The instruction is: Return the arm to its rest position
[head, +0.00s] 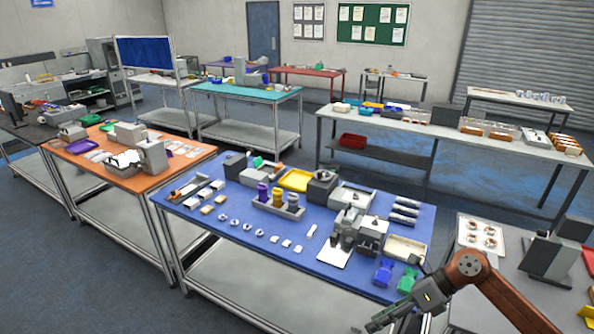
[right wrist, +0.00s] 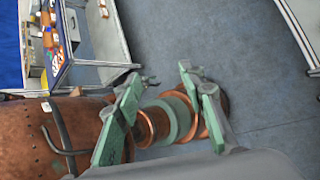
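My right arm, copper-coloured, comes in at the bottom right of the head view. Its gripper (head: 380,320) hangs low in front of the blue table (head: 243,247), off the table's front edge. In the right wrist view the two green fingers of the right gripper (right wrist: 168,74) stand apart with nothing held between them. Floor and copper-coloured parts of my own body show behind the fingers. My left arm and gripper are not in view.
The blue table holds trays, bottles, small parts and a grey machine. Blue and green bins (head: 407,280) stand at its near right corner, close to my right arm. A grey table (head: 470,305) lies at the right. Open floor (right wrist: 245,45) shows beyond the fingers.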

